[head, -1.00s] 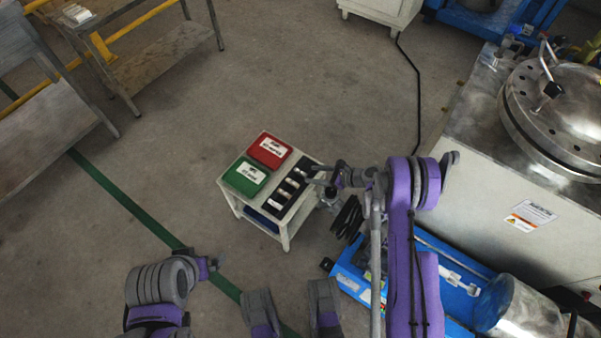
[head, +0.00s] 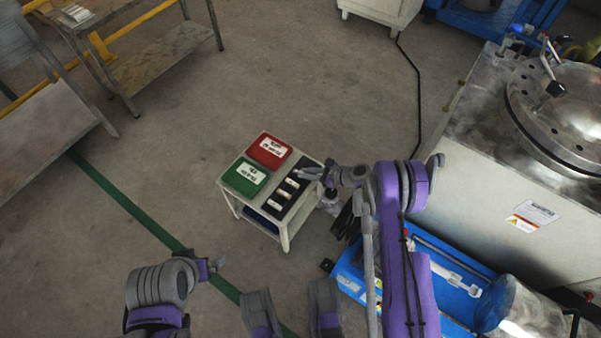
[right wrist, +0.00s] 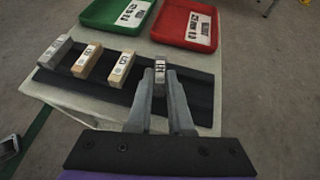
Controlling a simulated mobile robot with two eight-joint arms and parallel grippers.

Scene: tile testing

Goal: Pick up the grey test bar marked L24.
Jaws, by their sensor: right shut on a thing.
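My right gripper (right wrist: 160,92) is shut on a grey bar (right wrist: 160,70) with a white label, at the right end of the row in the right wrist view. The label is too small to read for certain. The bar stands between the fingertips over the black mat (right wrist: 195,88); I cannot tell if it touches the mat. Another grey bar (right wrist: 55,50) and two tan bars, one (right wrist: 87,61) beside the other (right wrist: 121,68), lie on the mat to the left. In the head view the right gripper (head: 308,173) is over the cart's right side. My left gripper (head: 214,266) is low, away from the cart; its jaws are unclear.
A green tray (head: 244,176) and a red tray (head: 269,150), both labelled, sit on the pale cart (head: 233,204) beside the mat. A steel vessel (head: 560,115) and a blue machine (head: 350,277) stand to the right. Floor left of the cart is clear.

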